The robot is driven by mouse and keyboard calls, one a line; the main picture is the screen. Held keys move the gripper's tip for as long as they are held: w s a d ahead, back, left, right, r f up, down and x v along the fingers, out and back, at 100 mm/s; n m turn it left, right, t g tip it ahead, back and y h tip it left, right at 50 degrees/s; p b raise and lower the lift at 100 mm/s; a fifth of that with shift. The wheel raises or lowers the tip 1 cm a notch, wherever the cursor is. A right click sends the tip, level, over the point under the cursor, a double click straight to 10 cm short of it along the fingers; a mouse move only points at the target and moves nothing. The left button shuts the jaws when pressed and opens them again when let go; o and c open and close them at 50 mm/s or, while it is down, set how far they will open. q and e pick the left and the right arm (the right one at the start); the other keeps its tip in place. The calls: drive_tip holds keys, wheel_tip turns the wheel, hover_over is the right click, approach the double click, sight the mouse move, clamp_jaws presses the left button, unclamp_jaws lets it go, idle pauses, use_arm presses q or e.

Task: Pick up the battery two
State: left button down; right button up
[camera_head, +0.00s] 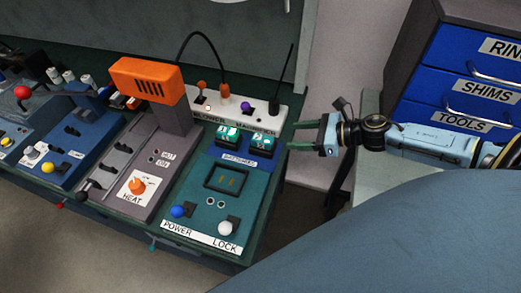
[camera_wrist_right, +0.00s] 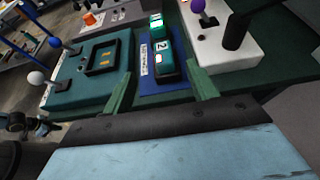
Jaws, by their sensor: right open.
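Battery two (camera_head: 261,142) is a dark block with a teal-and-white face, lying on the blue pad marked BATTERIES (camera_head: 232,160). In the right wrist view battery two (camera_wrist_right: 170,70) shows a "2" and a small red-and-white light. A similar battery (camera_head: 227,135) lies to its left; in the wrist view this battery (camera_wrist_right: 156,24) is farther away and glows green. My right gripper (camera_head: 293,135) is open and empty, to the right of battery two and apart from it. In the wrist view its fingers (camera_wrist_right: 158,80) point toward battery two, one on each side of its line. My left gripper is not in view.
A white panel (camera_head: 235,107) with knobs and a black stick stands behind the batteries. A teal POWER and LOCK unit (camera_head: 207,204) lies in front. An orange-topped HEAT unit (camera_head: 147,80) is to the left. Blue drawers (camera_head: 460,90) stand at the right.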

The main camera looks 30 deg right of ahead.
sight(265, 138)
drive_tip(key=x, duration=0.8)
drive_tip(key=shift+f, duration=0.4)
drive_tip(key=shift+x, duration=2.7)
drive_tip(key=shift+d+f, duration=0.1)
drive_tip(key=shift+f, duration=0.05)
drive_tip(key=shift+c, duration=0.2)
drive_tip(key=c, duration=0.9)
